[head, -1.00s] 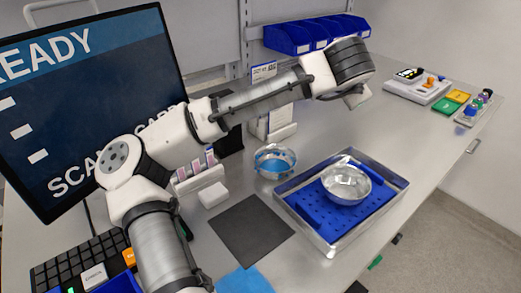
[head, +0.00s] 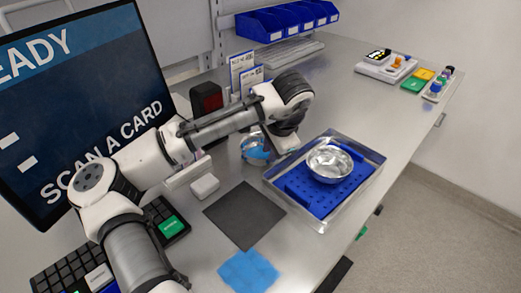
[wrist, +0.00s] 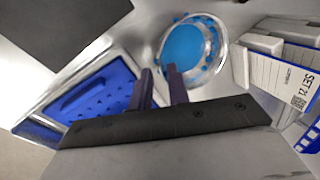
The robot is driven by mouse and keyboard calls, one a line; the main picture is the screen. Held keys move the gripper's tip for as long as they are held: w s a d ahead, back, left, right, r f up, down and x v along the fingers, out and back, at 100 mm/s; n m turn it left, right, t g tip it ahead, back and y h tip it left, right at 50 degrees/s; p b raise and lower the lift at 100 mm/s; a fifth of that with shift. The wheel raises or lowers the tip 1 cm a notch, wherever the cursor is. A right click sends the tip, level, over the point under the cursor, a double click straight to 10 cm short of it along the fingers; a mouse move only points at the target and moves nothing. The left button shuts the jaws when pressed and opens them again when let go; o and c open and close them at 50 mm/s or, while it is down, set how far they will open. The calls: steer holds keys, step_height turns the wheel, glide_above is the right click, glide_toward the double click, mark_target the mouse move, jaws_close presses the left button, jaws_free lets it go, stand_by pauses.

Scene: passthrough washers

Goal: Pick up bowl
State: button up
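A shiny metal bowl (head: 330,163) sits on the blue perforated mat (head: 325,196) inside the metal tray (head: 375,172). A second bowl with blue inside (head: 252,149) stands on the counter left of the tray, partly hidden by my arm. This second bowl also shows in the wrist view (wrist: 188,50), just beyond my fingertips. My gripper (wrist: 161,72) has its two dark fingers apart with nothing between them. It is above the counter between the second bowl and the tray. In the head view the fingers are not clearly visible. The metal bowl is not seen in the wrist view.
Label stands (head: 243,72) and blue bins (head: 288,22) stand behind. The monitor (head: 80,100) is at left.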

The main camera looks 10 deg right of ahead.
steer(key=shift+p+x, duration=1)
steer(key=shift+x, duration=1.85)
steer(key=shift+d, duration=0.2)
jaws_close()
